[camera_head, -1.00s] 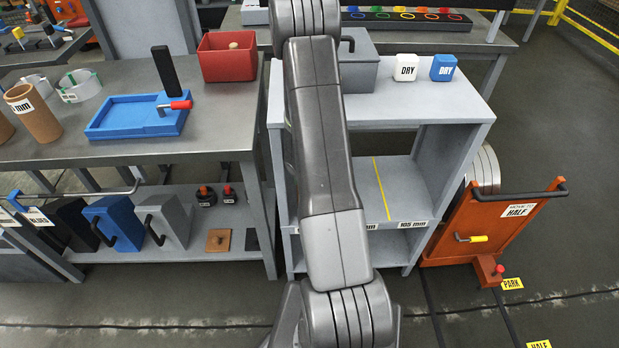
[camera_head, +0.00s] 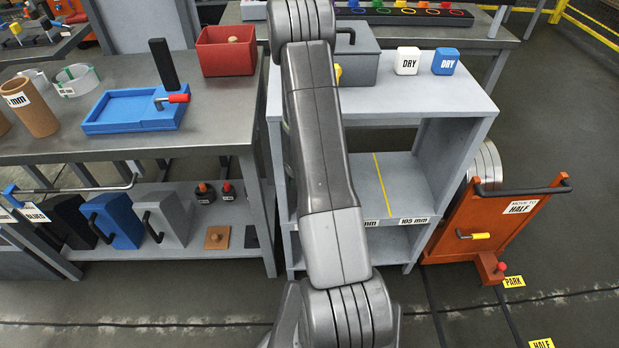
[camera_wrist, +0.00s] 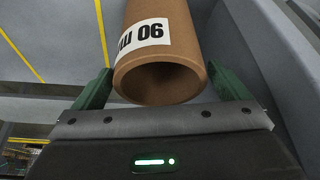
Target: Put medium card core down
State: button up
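A brown card core (camera_wrist: 165,14) with a white label and black print fills the upper middle of the wrist view. Its open end faces the camera. My gripper (camera_wrist: 160,82) has a green finger against each side of the core and appears closed on it. Grey panels and a yellow line lie behind the core. In the head view my arm hides the gripper and the held core. The grey shelf unit (camera_head: 471,100) stands at centre right; its middle shelf bears a yellow line and a label ending "105 mm". Another brown core (camera_head: 36,116) stands upright on the left table.
The left table (camera_head: 220,115) holds a blue tray (camera_head: 110,115) and a red bin (camera_head: 226,66).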

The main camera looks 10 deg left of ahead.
jog(key=shift+r, duration=0.1)
jog(key=p+v, duration=0.3)
jog(key=v, duration=0.3)
jog(key=s+d+b, duration=0.5)
jog(key=s+d, duration=0.1)
jog(key=s, duration=0.4)
jog(key=shift+f, duration=0.4)
